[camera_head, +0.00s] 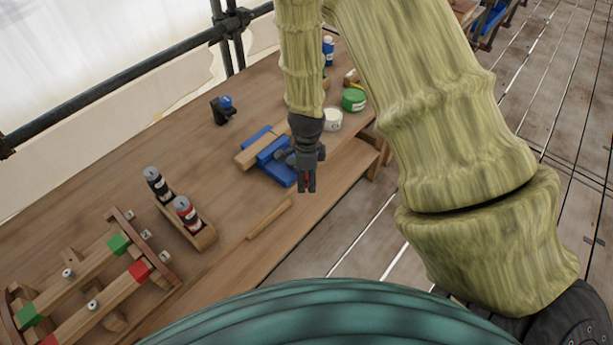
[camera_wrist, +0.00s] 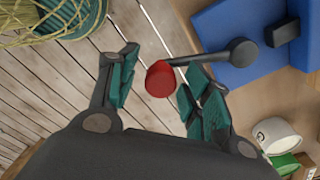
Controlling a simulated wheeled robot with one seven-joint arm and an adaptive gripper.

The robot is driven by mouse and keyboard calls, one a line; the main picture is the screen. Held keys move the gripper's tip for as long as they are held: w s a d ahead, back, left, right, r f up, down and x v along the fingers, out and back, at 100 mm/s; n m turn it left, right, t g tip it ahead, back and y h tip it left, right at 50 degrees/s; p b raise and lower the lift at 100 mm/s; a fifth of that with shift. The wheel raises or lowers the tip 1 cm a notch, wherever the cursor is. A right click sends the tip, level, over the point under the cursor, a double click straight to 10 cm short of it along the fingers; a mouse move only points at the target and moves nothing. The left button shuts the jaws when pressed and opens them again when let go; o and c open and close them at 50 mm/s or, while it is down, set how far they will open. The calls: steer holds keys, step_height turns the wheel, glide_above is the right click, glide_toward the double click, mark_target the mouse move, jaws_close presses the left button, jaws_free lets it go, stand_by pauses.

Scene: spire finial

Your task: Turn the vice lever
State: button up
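The blue vice (camera_head: 272,170) is on the front part of the wooden bench, with a wooden block (camera_head: 251,152) at it. In the wrist view the vice (camera_wrist: 225,25) fills the upper right. Its dark lever (camera_wrist: 208,57) runs left from a round dark hub to a red knob (camera_wrist: 160,80). My gripper (camera_head: 307,186) points down at the vice's front. In the wrist view my gripper (camera_wrist: 158,68) is open, with the red knob between its fingers. The knob is close to the right finger, contact unclear, and a gap separates it from the left finger.
A white tin (camera_head: 332,120) and a green tin (camera_head: 354,100) stand right of the vice. A wooden holder with bottles (camera_head: 187,212), a loose wooden strip (camera_head: 269,220) and a rack with coloured blocks (camera_head: 118,243) are to the left. Plank floor lies beyond the bench edge.

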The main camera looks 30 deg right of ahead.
step_height(320, 180, up, 12)
stand_by(0.9)
stand_by(0.4)
